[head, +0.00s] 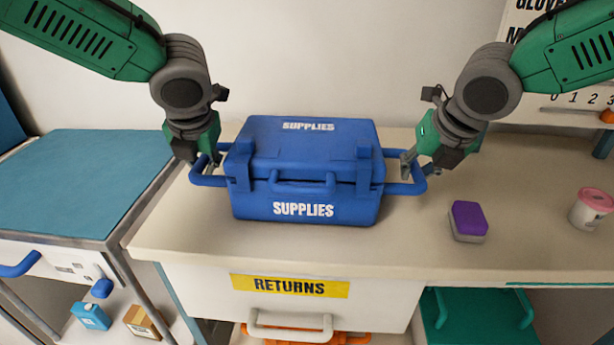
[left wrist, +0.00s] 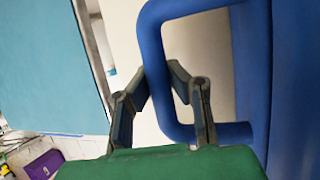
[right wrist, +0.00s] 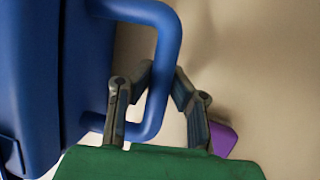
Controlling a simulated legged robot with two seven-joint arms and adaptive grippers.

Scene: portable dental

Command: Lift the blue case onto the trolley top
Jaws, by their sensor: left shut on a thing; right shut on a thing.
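The blue case (head: 300,165), marked SUPPLIES, sits upright and closed on the pale counter (head: 200,240). It has a loop handle on each side. My left gripper (head: 203,172) is shut on the left side handle, which shows between its fingers in the left wrist view (left wrist: 158,75). My right gripper (head: 410,168) is shut on the right side handle, which also shows between its fingers in the right wrist view (right wrist: 160,80). The trolley top (head: 80,180) is a flat teal surface at the left, apart from the counter and bare where visible.
A purple and grey block (head: 468,220) and a jar with a pink lid (head: 590,208) stand on the counter at the right. A drawer marked RETURNS (head: 290,287) is below. A blue handle (head: 20,265) sticks out from the trolley. A narrow gap separates trolley and counter.

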